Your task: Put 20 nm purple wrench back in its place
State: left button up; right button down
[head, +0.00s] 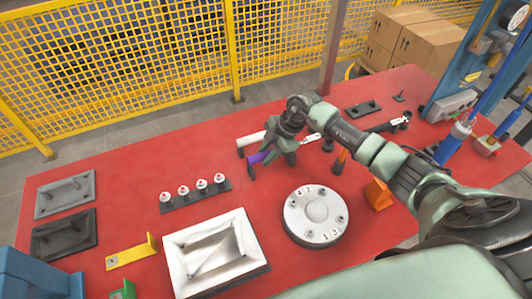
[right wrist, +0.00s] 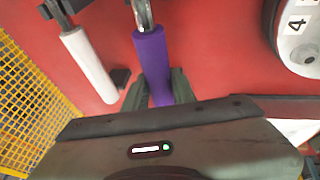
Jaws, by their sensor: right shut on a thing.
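The purple wrench (head: 257,157) is in the jaws of my right gripper (head: 274,160), over the back middle of the red table. In the right wrist view the purple handle (right wrist: 152,58) runs between the two dark fingers (right wrist: 158,92), and its metal shaft points to the top edge. My right gripper is shut on this handle. A white-handled wrench (head: 249,138) lies beside it and also shows in the right wrist view (right wrist: 88,62). I cannot tell whether the purple wrench touches its supports. My left gripper is not in view.
A round numbered disc (head: 316,214) stands front right of the gripper. A black rack with several red-topped white pieces (head: 195,193) and a white tray (head: 215,250) stand left. An orange-handled tool (head: 341,160) and an orange block (head: 378,194) stand right. Yellow fencing (head: 120,70) is behind.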

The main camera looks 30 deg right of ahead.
jog(key=shift+f+b, duration=0.45)
jog(key=shift+f, duration=0.55)
dwell(0.7)
jog(key=c, duration=1.1)
grip_release()
jog(key=b+v, duration=0.1)
jog(key=v, duration=0.7)
